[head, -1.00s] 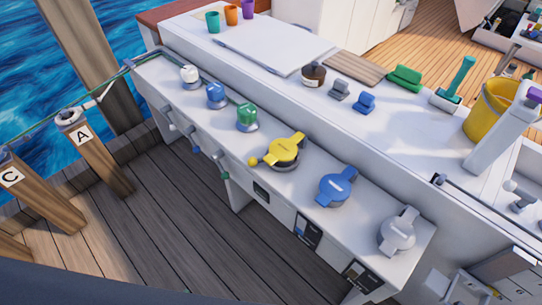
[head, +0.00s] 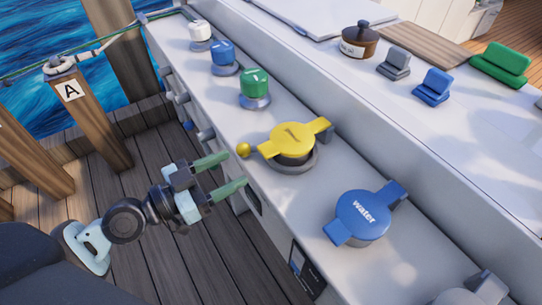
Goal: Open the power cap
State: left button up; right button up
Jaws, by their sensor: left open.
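A yellow cap (head: 290,139) with two side tabs sits over a grey ring on the white bench, in the middle of the head view. It has a small dark mark on top that I cannot read; its place between the other caps and knobs suggests no label I can confirm as power. A yellow ball (head: 243,150) shows by its left tab. My left gripper (head: 236,170) is open and empty, its green fingers pointing right at the bench's front edge, left of and below the yellow cap and apart from it. My right gripper is out of view.
A blue cap marked water (head: 363,215) sits to the right, with a grey cap (head: 470,297) partly cut off. Green (head: 254,84), blue (head: 223,54) and white (head: 201,33) knobs stand farther back. A raised ledge runs behind the caps.

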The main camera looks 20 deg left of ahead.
aim_at(261, 152)
pick_arm(q)
jog(key=p+x, duration=0.1)
jog(key=x, duration=0.2)
jog(key=p+x, duration=0.1)
jog(key=x, duration=0.3)
jog(key=shift+r+p, duration=0.2)
jog(key=shift+p, duration=0.1)
jog(key=shift+w+d, duration=0.2)
jog(key=shift+w, duration=0.15)
jog(key=shift+f, duration=0.1)
jog(key=c, duration=1.1)
grip_shut()
